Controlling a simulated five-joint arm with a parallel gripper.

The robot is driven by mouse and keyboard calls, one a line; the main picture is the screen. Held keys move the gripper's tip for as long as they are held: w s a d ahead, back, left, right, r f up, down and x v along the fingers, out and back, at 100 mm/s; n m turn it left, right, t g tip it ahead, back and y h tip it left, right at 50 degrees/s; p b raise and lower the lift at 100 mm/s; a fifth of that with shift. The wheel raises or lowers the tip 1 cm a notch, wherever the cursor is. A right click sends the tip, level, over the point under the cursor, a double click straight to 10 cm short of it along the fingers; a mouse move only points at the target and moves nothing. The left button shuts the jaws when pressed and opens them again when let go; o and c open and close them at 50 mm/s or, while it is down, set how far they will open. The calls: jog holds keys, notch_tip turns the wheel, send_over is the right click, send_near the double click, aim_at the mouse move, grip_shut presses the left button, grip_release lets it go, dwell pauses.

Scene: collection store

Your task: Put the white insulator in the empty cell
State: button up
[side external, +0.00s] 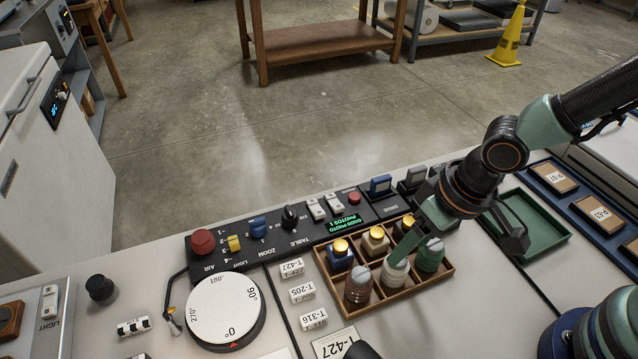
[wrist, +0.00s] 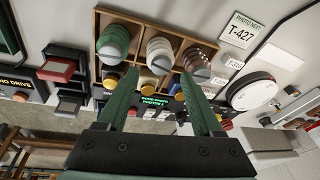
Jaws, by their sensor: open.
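The white insulator (side external: 396,274) stands upright in the near middle cell of a wooden compartment tray (side external: 384,297), between a brown insulator and a green one. It also shows in the wrist view (wrist: 160,56), beyond and between my fingertips. My gripper (wrist: 160,78) is open, with its two green fingers apart. In the side view one finger (side external: 405,245) overlaps the white insulator's top; I cannot tell if it touches. No clearly empty cell shows; the far row holds gold-topped pieces, and its right cell is partly hidden by my finger.
The brown insulator (side external: 358,285) and green insulator (side external: 430,256) stand close on either side. A gold-topped blue piece (side external: 340,255) is behind. A control panel (side external: 270,245) borders the tray's far side. A round dial (side external: 225,308) lies left; an empty green tray (side external: 530,225) lies right.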

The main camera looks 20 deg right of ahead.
jog(key=v, duration=0.7)
jog(key=w+d+r+m+t+h, duration=0.1)
jog(key=d+r, duration=0.4)
jog(key=d, duration=0.4)
jog(key=w+d+r+m+t, duration=0.1)
jog(key=w+d+r+t, duration=0.1)
jog(key=d+r, duration=0.3)
jog(key=d, duration=0.4)
jog(key=shift+w+m+h, duration=0.3)
jog(key=shift+h, duration=0.1)
